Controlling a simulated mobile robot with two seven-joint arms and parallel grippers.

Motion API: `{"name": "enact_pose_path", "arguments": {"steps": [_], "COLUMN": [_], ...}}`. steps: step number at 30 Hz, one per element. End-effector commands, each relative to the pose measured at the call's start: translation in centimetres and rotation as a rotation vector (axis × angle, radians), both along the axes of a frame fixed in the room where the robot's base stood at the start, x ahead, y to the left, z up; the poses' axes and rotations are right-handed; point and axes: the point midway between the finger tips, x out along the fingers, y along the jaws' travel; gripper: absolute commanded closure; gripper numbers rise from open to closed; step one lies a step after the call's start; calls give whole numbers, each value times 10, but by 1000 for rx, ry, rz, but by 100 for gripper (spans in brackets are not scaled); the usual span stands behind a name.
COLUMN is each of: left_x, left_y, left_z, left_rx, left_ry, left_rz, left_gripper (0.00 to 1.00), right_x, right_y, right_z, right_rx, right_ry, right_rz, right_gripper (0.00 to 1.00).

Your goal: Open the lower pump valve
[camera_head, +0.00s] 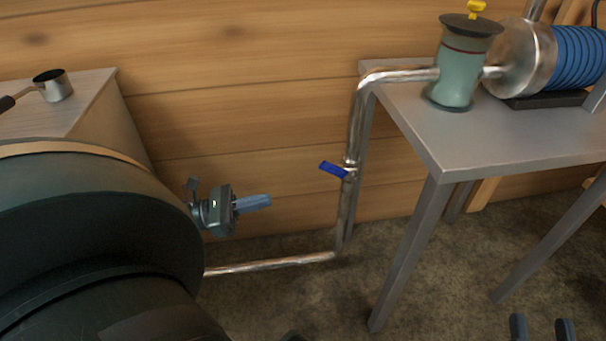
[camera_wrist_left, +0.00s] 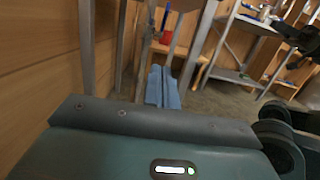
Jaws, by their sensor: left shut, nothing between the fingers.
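The lower pump valve has a blue lever handle (camera_head: 333,169) on the vertical part of the metal pipe (camera_head: 354,130), beside the table. The handle sticks out to the left of the pipe, tilted slightly up at its free end. My left gripper (camera_head: 268,201) is shut and empty, to the left of the handle and a little lower in the picture, apart from it. My right gripper (camera_head: 542,328) shows only two separated fingertips at the bottom right edge, open.
A metal table (camera_head: 480,148) stands right of the pipe, bearing a green pump housing (camera_head: 455,70) with a yellow knob (camera_head: 477,7) and a blue-finned motor (camera_head: 577,60). A wooden wall (camera_head: 230,90) is behind. A small pan (camera_head: 52,85) sits on a surface at left.

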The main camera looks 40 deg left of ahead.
Motion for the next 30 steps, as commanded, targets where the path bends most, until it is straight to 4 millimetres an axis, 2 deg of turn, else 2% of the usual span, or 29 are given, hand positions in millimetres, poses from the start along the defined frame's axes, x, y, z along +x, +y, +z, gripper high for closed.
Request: {"name": "enact_pose_path", "arguments": {"steps": [5, 17, 21, 30], "left_x": [14, 77, 84, 91], "left_y": [-12, -66, -73, -79], "left_z": [5, 18, 38, 50], "left_rx": [2, 1, 2, 0], "left_ry": [-7, -6, -5, -1], "left_rz": [-5, -4, -5, -3], "left_gripper": [100, 100, 100, 100], "right_x": [0, 1, 0, 0], "right_y": [0, 1, 1, 1], "right_z": [1, 2, 3, 3], "right_rx": [3, 15, 15, 14], "right_ry": [-2, -21, -15, -12], "right_rz": [3, 10, 10, 10], "right_gripper": [64, 64, 64, 64]}}
